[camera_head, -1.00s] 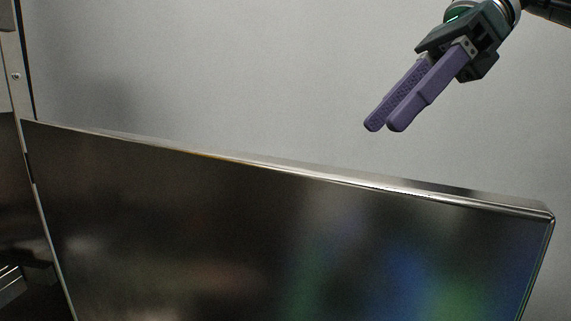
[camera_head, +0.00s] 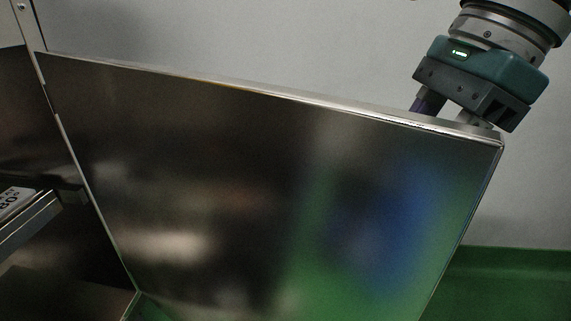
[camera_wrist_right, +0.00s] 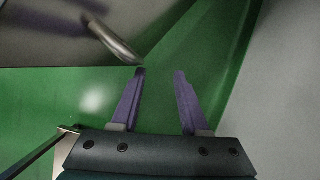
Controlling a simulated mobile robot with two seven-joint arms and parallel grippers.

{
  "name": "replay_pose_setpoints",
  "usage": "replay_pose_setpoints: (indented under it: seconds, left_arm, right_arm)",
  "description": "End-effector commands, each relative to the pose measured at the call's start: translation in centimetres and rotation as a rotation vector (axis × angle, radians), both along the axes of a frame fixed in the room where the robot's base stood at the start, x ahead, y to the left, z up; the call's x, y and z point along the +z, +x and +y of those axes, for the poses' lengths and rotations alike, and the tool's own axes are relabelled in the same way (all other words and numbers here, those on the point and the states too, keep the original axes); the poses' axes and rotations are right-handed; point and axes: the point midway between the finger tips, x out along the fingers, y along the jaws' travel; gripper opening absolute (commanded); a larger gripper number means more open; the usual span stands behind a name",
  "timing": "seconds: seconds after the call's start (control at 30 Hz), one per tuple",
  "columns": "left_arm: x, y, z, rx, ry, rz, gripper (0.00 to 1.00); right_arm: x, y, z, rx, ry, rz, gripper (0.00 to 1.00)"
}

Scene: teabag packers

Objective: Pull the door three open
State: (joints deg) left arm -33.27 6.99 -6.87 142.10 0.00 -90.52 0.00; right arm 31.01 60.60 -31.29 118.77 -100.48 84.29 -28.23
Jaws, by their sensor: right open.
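The door (camera_head: 230,170), a shiny metal panel, stands ajar in the head view, hinged at the left. I cannot read a number on it. My right gripper (camera_head: 465,85) is at the door's top right corner, on its far side. Its purple fingers are mostly hidden behind the door's top edge there. In the right wrist view my right gripper (camera_wrist_right: 158,75) is open, with nothing between its fingers. A curved metal bar like a handle (camera_wrist_right: 114,42) lies just beyond and left of the left fingertip, apart from it. My left gripper is not in view.
A cabinet interior shows at the left of the head view, with a metal ledge bearing a label (camera_head: 16,202). A pale grey wall (camera_head: 230,35) stands behind the door. A green floor (camera_head: 510,285) is clear at the lower right.

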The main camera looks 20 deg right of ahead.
Motion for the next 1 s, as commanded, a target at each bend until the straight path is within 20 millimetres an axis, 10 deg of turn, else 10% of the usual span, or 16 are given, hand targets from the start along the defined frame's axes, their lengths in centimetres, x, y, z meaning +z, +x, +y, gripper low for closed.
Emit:
replay_pose_setpoints:
  seconds: [0.43, 0.83, 1.0]
  left_arm:
    - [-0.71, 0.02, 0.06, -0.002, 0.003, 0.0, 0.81]
    - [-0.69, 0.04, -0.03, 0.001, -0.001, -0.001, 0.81]
    - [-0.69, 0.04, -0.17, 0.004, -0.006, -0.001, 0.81]
  right_arm:
    - [-1.54, 0.24, 0.6, 0.0, 0.0, 0.0, 0.45]
    - [-1.52, 0.23, 0.58, 0.0, -0.001, 0.0, 0.01]
    - [-1.52, 0.23, 0.58, 0.001, -0.001, 0.0, 0.0]
